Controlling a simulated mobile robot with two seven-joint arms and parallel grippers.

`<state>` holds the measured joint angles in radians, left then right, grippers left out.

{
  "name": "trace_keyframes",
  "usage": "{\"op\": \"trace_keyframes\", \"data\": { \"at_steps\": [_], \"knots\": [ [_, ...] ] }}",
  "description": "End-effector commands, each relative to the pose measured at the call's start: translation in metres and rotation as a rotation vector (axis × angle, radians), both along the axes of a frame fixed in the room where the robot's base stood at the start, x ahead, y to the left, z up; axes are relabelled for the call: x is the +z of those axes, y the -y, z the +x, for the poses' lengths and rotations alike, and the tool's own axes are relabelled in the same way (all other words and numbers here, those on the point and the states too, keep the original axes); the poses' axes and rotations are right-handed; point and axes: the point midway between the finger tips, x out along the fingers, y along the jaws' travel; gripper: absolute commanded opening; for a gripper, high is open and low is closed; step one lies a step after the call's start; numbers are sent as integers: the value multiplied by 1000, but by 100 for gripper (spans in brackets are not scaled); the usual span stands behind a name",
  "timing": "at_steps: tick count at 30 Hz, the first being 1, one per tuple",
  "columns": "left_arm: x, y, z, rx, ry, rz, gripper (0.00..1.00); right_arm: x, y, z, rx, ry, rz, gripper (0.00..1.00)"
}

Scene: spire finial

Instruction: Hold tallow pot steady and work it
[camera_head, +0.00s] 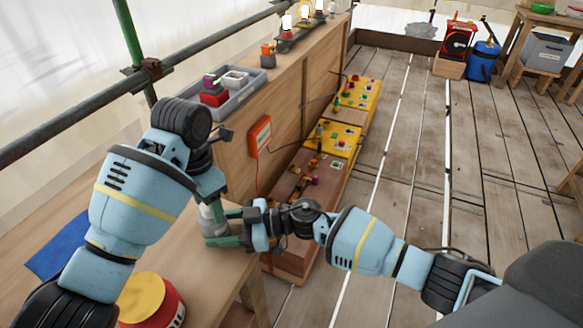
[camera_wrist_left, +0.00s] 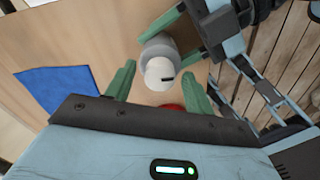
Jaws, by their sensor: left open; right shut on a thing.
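The tallow pot, as I take it, is a small grey cylinder (camera_head: 211,214) near the far right end of the wooden bench. In the left wrist view it has a round white top (camera_wrist_left: 159,72) with a short dark mark. My right gripper (camera_head: 222,228) is shut on its body from the right, with green fingers on both sides. My left gripper (camera_wrist_left: 158,88) is open just above the pot, with its fingers on either side of the white top and apart from it. In the head view my left wrist partly hides the pot.
A blue cloth (camera_head: 58,246) lies on the bench (camera_head: 190,262) at left. A red tub with a yellow top (camera_head: 143,296) stands at the front. A grey tray (camera_head: 240,92) with parts sits on the ledge behind. An orange box (camera_head: 259,134) hangs on the wooden panel.

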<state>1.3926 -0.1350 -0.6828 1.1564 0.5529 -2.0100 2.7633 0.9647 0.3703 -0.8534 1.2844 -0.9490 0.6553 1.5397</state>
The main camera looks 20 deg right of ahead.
Motion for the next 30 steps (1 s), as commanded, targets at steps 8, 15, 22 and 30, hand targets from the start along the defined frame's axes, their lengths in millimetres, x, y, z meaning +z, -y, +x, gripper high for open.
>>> {"op": "trace_keyframes", "data": {
  "at_steps": [8, 15, 22, 30],
  "knots": [
    [0, 0, 0, -262, 0, 0, 53, 0, 0, 0, 0, 0, 1, 39],
    [0, 0, 0, -494, 0, 0, 53, 0, 0, 0, 0, 0, 1, 39],
    [0, 0, 0, -715, 0, 0, 53, 1, 0, 0, 0, 0, 1, 39],
    [0, 0, 0, -973, 0, 0, 53, 1, 0, 0, 0, 0, 1, 39]
  ]
}}
